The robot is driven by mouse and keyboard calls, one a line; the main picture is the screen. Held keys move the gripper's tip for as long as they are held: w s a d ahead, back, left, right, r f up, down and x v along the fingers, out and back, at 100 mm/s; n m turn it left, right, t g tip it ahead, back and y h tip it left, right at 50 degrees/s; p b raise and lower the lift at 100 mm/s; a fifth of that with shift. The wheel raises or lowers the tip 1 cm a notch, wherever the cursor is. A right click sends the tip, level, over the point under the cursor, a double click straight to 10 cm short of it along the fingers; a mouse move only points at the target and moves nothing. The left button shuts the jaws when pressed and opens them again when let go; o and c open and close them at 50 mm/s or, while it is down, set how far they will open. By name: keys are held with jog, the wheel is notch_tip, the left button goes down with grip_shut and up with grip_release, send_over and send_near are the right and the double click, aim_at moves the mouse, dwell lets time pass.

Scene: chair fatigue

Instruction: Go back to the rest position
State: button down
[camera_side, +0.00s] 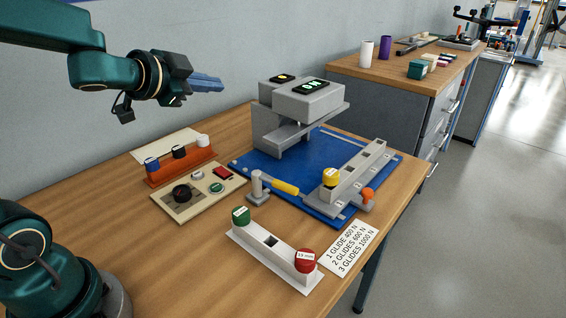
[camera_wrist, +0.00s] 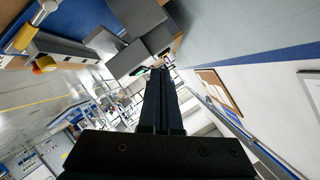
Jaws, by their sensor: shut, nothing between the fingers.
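My gripper (camera_side: 208,83) is in the air at the upper left of the side view, above the back of the wooden table. Its blue-grey fingers point right and are shut with nothing between them. They also show in the wrist view (camera_wrist: 160,75), dark and pressed together. The fingers are apart from the grey test machine (camera_side: 300,101), which stands to the right on a blue plate (camera_side: 260,170). No object of the task hangs from my gripper.
The table bears an orange rack (camera_side: 182,168), a beige control panel (camera_side: 200,192), a white holder (camera_side: 275,255) with green and red caps, a grey slotted rail (camera_side: 362,170) and a lettered card (camera_side: 348,248). A wooden-topped cabinet (camera_side: 400,65) stands behind. Air around my gripper is clear.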

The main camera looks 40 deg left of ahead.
jog(key=s+d+f+n+g+h, duration=0.1)
jog(key=s+d+f+n+g, duration=0.2)
jog(key=s+d, duration=0.3)
jog(key=s+d+f+n+g+h, duration=0.1)
jog(key=s+d+f+n+g, duration=0.2)
jog(key=s, duration=1)
jog(key=d+f+g, duration=0.1)
jog(key=d, duration=0.2)
jog(key=shift+f+n+g+h, duration=0.15)
jog(key=shift+n+g+h, duration=0.15)
jog(key=shift+g+h, duration=0.1)
jog(key=shift+s+d, duration=0.1)
